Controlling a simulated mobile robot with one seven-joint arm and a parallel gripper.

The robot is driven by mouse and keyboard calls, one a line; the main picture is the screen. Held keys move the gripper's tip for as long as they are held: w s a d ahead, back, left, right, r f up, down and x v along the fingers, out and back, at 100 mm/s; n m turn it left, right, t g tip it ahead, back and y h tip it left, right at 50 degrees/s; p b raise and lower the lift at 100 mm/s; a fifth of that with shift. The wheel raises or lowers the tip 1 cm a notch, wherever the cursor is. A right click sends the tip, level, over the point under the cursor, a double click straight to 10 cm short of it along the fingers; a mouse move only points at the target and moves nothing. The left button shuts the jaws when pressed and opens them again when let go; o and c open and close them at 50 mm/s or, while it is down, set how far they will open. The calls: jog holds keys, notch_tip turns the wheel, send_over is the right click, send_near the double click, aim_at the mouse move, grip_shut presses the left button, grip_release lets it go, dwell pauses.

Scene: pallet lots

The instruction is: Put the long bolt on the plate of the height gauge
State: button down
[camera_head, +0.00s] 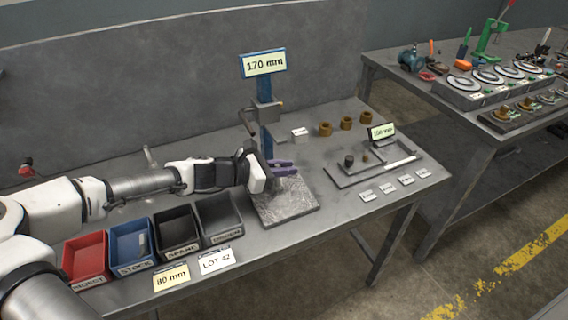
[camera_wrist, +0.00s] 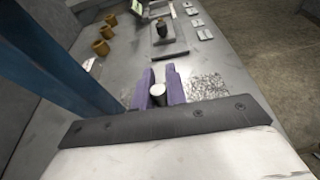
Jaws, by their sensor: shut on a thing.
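The height gauge has a blue post (camera_head: 266,120) with a "170 mm" sign on top and a mottled grey plate (camera_head: 287,207) at its foot. The post also shows at the left of the wrist view (camera_wrist: 60,60), and part of the plate shows right of the fingers (camera_wrist: 208,90). My gripper (camera_head: 281,167) is over the back part of the plate, close to the post. In the wrist view, its purple fingers (camera_wrist: 158,92) are shut on the long bolt (camera_wrist: 157,90).
Red (camera_head: 87,258), blue (camera_head: 131,246) and two black bins stand front left, near "80 mm" (camera_head: 171,278) and "LOT 42" (camera_head: 215,260) cards. Three brass-coloured pieces (camera_head: 346,123) stand at the back. A grey tray (camera_head: 345,181) with small parts lies right of the plate. Another bench stands farther right.

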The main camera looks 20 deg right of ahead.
jog(key=shift+f+b, duration=0.25)
jog(key=shift+b, duration=0.15)
jog(key=c, duration=1.4)
grip_release()
jog(key=shift+r, duration=0.1)
jog(key=shift+r+p, duration=0.1)
jog(key=shift+p, duration=0.2)
jog(key=b+v, duration=0.2)
jog(key=v, duration=1)
jog(key=shift+b, duration=0.3)
